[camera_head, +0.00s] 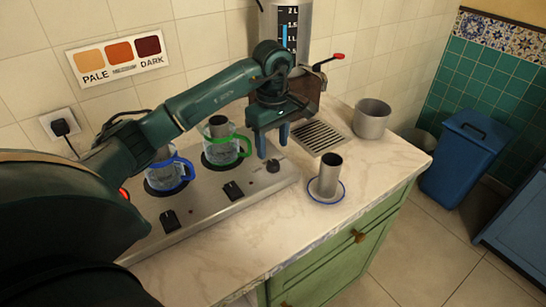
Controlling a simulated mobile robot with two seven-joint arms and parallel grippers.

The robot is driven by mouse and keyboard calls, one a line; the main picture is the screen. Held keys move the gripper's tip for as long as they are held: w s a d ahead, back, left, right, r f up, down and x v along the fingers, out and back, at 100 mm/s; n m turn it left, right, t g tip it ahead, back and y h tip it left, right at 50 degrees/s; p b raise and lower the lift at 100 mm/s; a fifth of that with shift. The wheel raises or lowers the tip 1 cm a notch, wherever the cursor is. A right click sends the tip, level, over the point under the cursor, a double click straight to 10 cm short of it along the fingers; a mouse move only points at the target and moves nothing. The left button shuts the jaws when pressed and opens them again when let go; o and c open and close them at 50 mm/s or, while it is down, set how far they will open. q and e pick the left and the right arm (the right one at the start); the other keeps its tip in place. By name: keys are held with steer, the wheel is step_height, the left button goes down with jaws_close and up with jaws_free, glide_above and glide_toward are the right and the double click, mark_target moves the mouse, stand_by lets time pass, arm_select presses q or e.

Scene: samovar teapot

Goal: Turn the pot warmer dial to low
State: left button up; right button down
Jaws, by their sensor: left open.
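The silver pot warmer (200,205) lies on the counter with several dark dials on its top. One black dial (169,220) is in front of the blue-handled glass pot (166,172), and another black dial (233,190) is in front of the green-handled glass pot (222,148). A third, smaller round dial (273,166) is at the warmer's right end. My left gripper (272,142) points down, open and empty, with its two blue fingers just above and behind this right-end dial. I see no clear contact. The dial markings are too small to read. My right gripper is out of view.
A samovar (287,20) with a level gauge and red-handled tap stands behind my left gripper, by a drain grate (320,137). A metal cup (329,173) on a blue-rimmed saucer (316,190) and a grey bowl (371,118) stand to the right. The front counter is clear.

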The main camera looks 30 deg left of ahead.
mark_target(273, 162)
arm_select(q)
step_height(273, 162, down, 4)
steer(key=shift+f, duration=0.6)
steer(key=c, duration=1)
steer(key=shift+o, duration=0.2)
